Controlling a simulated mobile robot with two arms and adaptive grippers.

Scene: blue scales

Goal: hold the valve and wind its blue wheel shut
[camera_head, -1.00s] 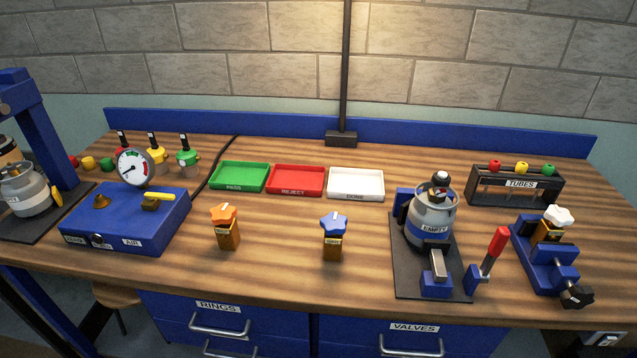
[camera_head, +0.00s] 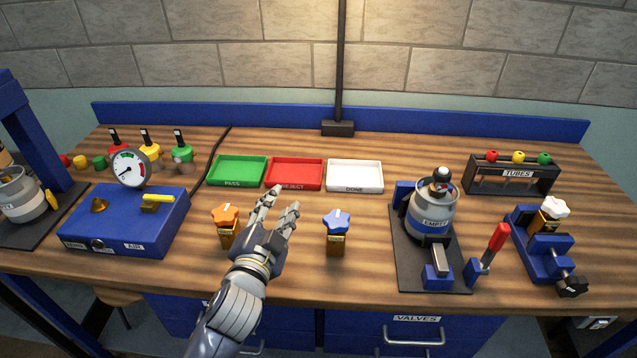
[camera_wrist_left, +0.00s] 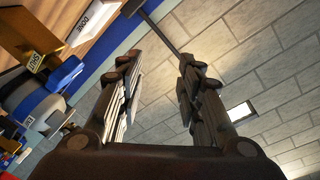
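The valve (camera_head: 335,244) with the blue wheel (camera_head: 336,221) stands upright on the bench, right of the middle. It has a brass-coloured body with a small label. My left gripper (camera_head: 281,212) is in the head view, between the orange-wheeled valve (camera_head: 226,237) and the blue-wheeled one, touching neither as far as I can see. Its fingers are apart and empty. In the left wrist view the two fingers (camera_wrist_left: 158,85) are spread, with only wall between them. The blue wheel also shows at the left of the wrist view (camera_wrist_left: 66,75). My right gripper is not in view.
Green PASS (camera_head: 237,171), red REJECT (camera_head: 293,174) and white DONE (camera_head: 354,176) trays lie behind the valves. A blue air box with gauge (camera_head: 125,220) stands left. A canister clamp (camera_head: 431,240), red-handled lever (camera_head: 488,253) and vise with white-wheeled valve (camera_head: 545,245) stand right.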

